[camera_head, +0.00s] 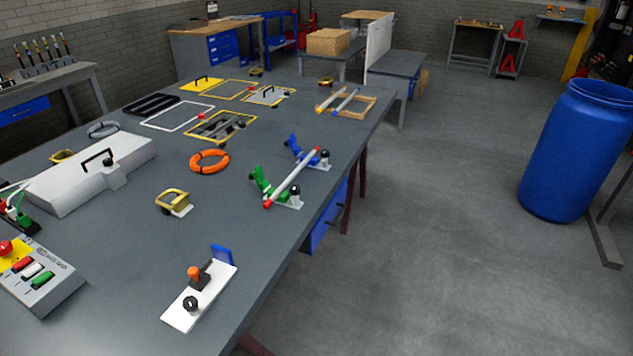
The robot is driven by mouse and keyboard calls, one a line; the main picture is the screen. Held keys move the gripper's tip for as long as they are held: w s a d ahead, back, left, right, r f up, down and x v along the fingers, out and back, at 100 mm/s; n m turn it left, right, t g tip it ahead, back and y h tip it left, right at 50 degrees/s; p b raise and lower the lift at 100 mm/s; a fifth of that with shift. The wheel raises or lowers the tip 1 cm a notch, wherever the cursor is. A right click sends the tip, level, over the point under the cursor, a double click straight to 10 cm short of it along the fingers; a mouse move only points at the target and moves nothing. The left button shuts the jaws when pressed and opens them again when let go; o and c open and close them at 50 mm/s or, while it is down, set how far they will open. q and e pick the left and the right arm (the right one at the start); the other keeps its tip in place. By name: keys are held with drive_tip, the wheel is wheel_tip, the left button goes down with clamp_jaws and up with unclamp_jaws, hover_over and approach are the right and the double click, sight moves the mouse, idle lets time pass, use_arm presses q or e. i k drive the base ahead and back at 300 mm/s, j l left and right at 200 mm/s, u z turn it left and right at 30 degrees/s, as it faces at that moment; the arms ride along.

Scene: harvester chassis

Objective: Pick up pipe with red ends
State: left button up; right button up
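The pipe with red ends (290,180) is a light grey tube with a red tip at each end. It lies slantwise near the right edge of the grey workbench (245,256). Its near end is at a green clamp fixture (262,183) and its far end at a blue clamp fixture (297,149). I cannot tell whether the clamps are closed on it. Neither of my grippers shows in the head view.
A wooden rack (362,105) with two more pipes stands at the bench's far right. An orange ring (209,161), a yellow-handled part (173,201) and a white plate with a toggle clamp (199,297) lie nearby. A blue barrel (577,150) stands on open floor at right.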

sight(268, 203)
drive_tip(key=i+l+u, duration=0.35)
drive_tip(key=u, duration=0.6)
drive_tip(key=i+l+u, duration=0.25)
drive_tip(key=l, duration=0.4)
drive_tip(key=l+u, duration=0.2)
drive_tip(key=l, duration=0.4)
drive_tip(key=l+u, duration=0.25)
drive_tip(key=l, duration=0.45)
drive_tip(key=i, duration=0.05)
